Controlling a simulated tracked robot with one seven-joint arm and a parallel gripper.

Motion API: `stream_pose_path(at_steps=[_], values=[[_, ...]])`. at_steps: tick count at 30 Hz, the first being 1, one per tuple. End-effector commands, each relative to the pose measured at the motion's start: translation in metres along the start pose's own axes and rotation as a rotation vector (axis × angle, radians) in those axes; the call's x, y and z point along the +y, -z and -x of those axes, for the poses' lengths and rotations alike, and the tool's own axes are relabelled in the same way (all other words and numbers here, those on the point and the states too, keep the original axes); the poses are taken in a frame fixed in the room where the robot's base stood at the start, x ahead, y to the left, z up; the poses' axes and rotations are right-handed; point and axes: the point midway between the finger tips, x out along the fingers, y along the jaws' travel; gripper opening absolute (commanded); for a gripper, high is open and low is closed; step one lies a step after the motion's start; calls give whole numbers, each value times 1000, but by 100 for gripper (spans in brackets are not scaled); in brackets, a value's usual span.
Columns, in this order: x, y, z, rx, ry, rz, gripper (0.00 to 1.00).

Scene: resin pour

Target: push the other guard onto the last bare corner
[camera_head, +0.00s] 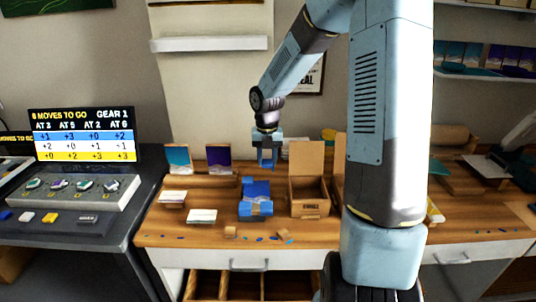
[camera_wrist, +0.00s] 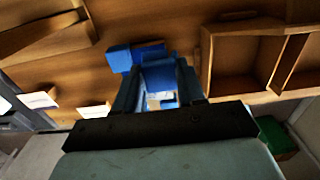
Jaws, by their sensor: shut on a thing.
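My gripper (camera_head: 267,163) hangs above the work table, over the back of a blue-wrapped piece (camera_head: 256,205). In the wrist view my gripper (camera_wrist: 158,88) has its fingers on either side of a blue guard (camera_wrist: 165,74) and is shut on it. The guard is hard to tell from the fingers in the head view. The blue-wrapped piece lies on the table with a blue block at its back left. A blue block (camera_wrist: 118,58) also shows left of the fingers in the wrist view. Which corners are covered I cannot tell.
An open wooden box (camera_head: 309,207) stands just right of the blue piece. White cards (camera_head: 202,216) lie to its left, and two small pictures (camera_head: 218,158) stand behind. Small blue bits and wooden blocks (camera_head: 231,232) lie near the table's front edge.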

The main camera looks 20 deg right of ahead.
Motion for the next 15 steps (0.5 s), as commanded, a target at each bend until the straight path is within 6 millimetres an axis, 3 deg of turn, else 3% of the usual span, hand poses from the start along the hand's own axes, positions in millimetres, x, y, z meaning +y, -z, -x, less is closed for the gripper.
stream_pose_path(at_steps=[15], values=[[3,1,-40,1,-1,5,11]])
